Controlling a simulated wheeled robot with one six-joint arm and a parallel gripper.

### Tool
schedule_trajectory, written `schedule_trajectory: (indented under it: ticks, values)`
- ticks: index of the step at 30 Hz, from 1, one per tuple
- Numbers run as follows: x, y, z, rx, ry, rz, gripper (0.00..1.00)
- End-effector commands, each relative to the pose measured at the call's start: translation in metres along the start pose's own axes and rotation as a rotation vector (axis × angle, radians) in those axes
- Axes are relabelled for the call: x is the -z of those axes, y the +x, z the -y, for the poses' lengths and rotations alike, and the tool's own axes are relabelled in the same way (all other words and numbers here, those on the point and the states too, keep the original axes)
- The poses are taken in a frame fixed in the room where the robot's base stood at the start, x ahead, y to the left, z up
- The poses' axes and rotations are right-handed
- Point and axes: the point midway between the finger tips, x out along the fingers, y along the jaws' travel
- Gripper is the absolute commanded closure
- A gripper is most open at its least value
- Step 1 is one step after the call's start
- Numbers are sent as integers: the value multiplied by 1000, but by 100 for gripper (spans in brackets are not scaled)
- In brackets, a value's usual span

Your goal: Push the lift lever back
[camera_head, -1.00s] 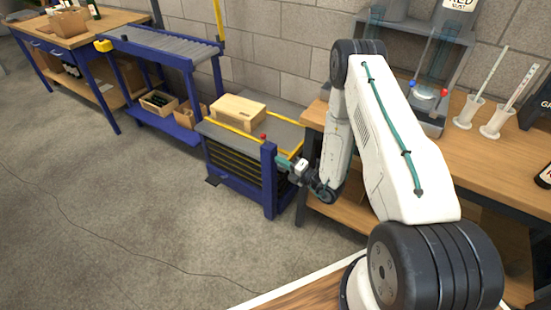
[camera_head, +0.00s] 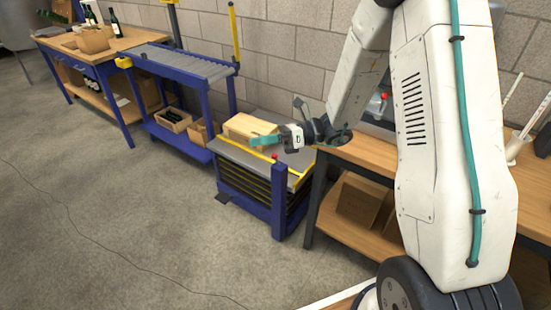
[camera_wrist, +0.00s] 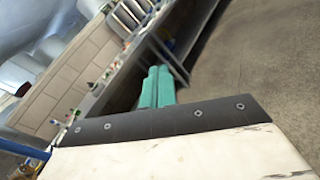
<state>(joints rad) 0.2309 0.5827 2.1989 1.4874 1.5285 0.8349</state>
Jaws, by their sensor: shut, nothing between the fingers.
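The lift table (camera_head: 262,168) is a low blue frame with a grey top and yellow edging. A small red knob (camera_head: 275,156), which looks like the lift lever's end, shows at the top of its blue front post (camera_head: 279,200). The lever's shaft is too small to make out. My gripper (camera_head: 258,141) is shut and empty, with teal fingers pointing left. In the head view it appears just above and left of the knob, in front of the wooden box. I cannot tell whether it touches either. The fingers also show in the wrist view (camera_wrist: 157,87).
A pale wooden box (camera_head: 243,125) sits on the lift table. A blue roller conveyor (camera_head: 190,58) stands to its left, with crates below. A wooden workbench (camera_head: 365,153) stands close on the right. The floor in front is clear.

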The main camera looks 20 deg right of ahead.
Motion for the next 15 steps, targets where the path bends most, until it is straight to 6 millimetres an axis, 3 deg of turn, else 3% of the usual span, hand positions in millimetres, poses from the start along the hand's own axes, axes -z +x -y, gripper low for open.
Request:
schedule_trajectory:
  ticks: [1, 6, 11, 15]
  values:
    - [-12, 3, -28, -45, -104, -71, 100]
    - [-24, 3, -109, -197, -438, -316, 100]
    - [-20, -13, -175, -345, -757, -545, 100]
    - [-11, -36, -222, -476, -1030, -750, 100]
